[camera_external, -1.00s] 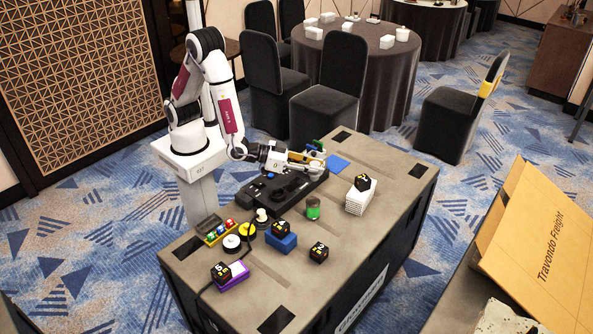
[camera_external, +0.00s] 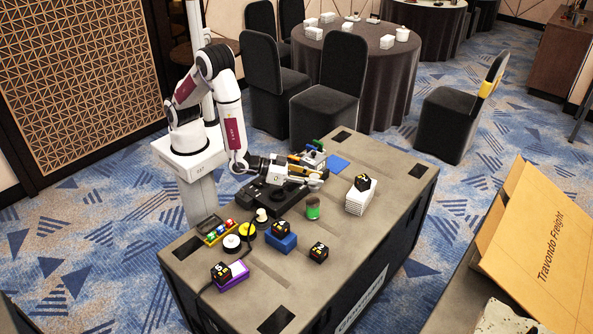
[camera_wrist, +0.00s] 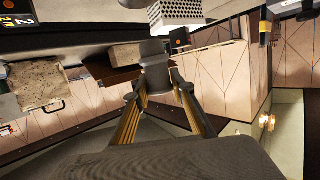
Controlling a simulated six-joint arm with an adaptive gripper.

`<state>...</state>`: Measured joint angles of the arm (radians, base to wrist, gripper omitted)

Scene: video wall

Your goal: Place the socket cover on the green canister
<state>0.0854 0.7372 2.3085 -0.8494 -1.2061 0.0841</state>
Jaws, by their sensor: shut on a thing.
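My gripper (camera_external: 318,181) reaches out sideways over the table, its fingers on a small grey piece. In the wrist view, my gripper (camera_wrist: 160,98) has both fingers slanting in towards a grey, rounded piece (camera_wrist: 155,72), which looks to be the socket cover. The green canister (camera_external: 313,212) stands upright on the table, just below and slightly left of my fingertips in the external view, apart from them. I cannot pick the canister out in the wrist view.
A white stack (camera_external: 360,199) with a black cube (camera_external: 362,183) on it stands right of the canister. A black device (camera_external: 262,192) lies under my arm. Black cubes, a blue box (camera_external: 281,243) and a purple box (camera_external: 233,277) are nearer the front. A blue sheet (camera_external: 338,162) lies behind.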

